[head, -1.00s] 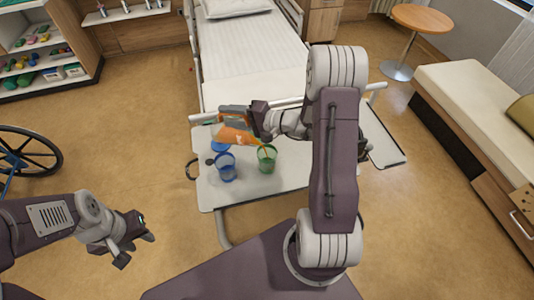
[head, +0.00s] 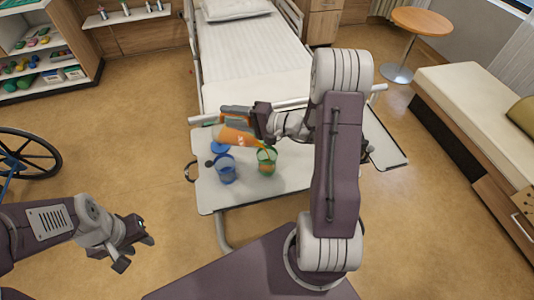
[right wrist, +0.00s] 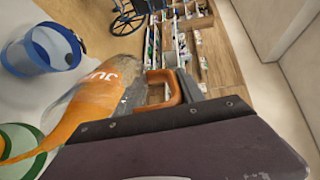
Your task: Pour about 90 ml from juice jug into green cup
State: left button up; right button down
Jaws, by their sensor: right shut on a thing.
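The juice jug (head: 236,137), with an orange body and grey-and-orange handle, is tipped steeply above the bed table. Its pouring end points toward the green cup (head: 266,163). My right gripper (head: 262,118) is shut on the jug's handle. In the right wrist view the jug (right wrist: 98,98) shows orange juice running from it over the green cup (right wrist: 20,138), partly cut off by the frame. Orange shows inside the cup in the head view. The exact level is too small to tell. My left gripper (head: 137,252) is open and empty, away from the table.
A blue cup (head: 225,170) stands on the white bed table (head: 290,178), left of the green cup. The bed (head: 245,55) is beyond. The table's right part is clear.

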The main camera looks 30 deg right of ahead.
jog(key=shift+s+d+r+b, duration=0.1)
jog(key=shift+b, duration=0.2)
jog(key=shift+r+t+b, duration=0.1)
jog(key=shift+t+b, duration=0.2)
jog(key=shift+b, duration=0.1)
jog(key=shift+s+d+r+t+y+b, duration=0.15)
jog(key=shift+r+t+y+b, duration=0.2)
jog(key=shift+b, duration=0.5)
dwell(0.4)
